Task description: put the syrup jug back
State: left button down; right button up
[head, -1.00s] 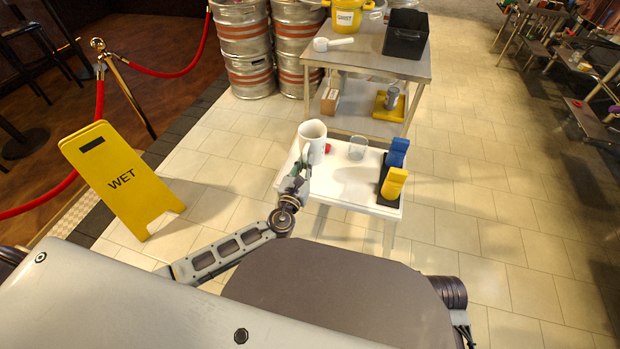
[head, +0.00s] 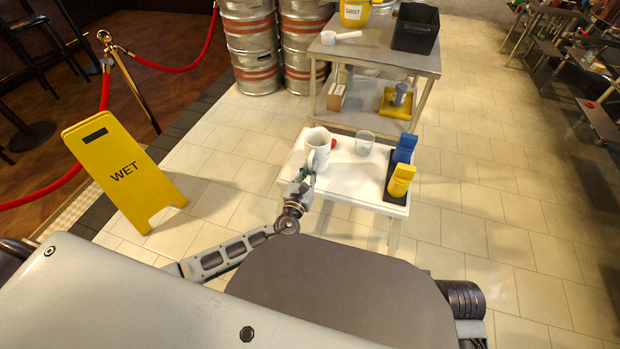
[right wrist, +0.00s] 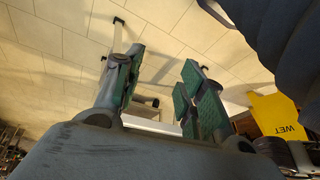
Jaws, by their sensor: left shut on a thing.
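A white jug (head: 318,143) with its handle towards me is over the left part of the small white table (head: 345,187). I take it to be the syrup jug; no label shows. My left gripper (head: 309,174) is shut on its handle side, and the fingers are partly hidden. The jug looks upright, but I cannot tell whether its base touches the tabletop. My right gripper (right wrist: 160,88) shows only in the right wrist view, its green-padded fingers apart with nothing between them.
On the table, a small red thing (head: 333,143) is partly behind the jug; a clear glass (head: 365,143), blue bottle (head: 403,149) and yellow bottle (head: 400,181) stand further right. Behind is a steel cart (head: 385,58). A yellow WET sign (head: 122,172) stands left.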

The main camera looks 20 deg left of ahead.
pick_arm(q)
jog(key=shift+f+b, duration=0.3)
jog(key=shift+f, duration=0.25)
jog(key=shift+f+b, duration=0.45)
jog(key=shift+f, duration=0.85)
pick_arm(e)
jog(key=shift+w+a+f+t+y, duration=0.15)
jog(key=shift+a+f, duration=0.05)
jog(key=shift+f, duration=0.4)
jog(key=shift+w+a+f+t+y, duration=0.1)
jog(key=shift+a+f, duration=0.1)
jog(key=shift+f, duration=0.4)
jog(key=shift+w+a+f+t+y, duration=0.15)
jog(key=shift+a+f, duration=0.05)
jog(key=shift+f, duration=0.4)
pick_arm(q)
jog(key=shift+f+b, duration=0.15)
jog(key=shift+b, duration=0.15)
pick_arm(e)
jog(key=shift+w+f, duration=0.1)
pick_arm(q)
jog(key=c, duration=1.6)
grip_release()
jog(key=shift+o, duration=0.6)
pick_arm(e)
jog(key=shift+f, duration=0.1)
jog(key=shift+s, duration=0.25)
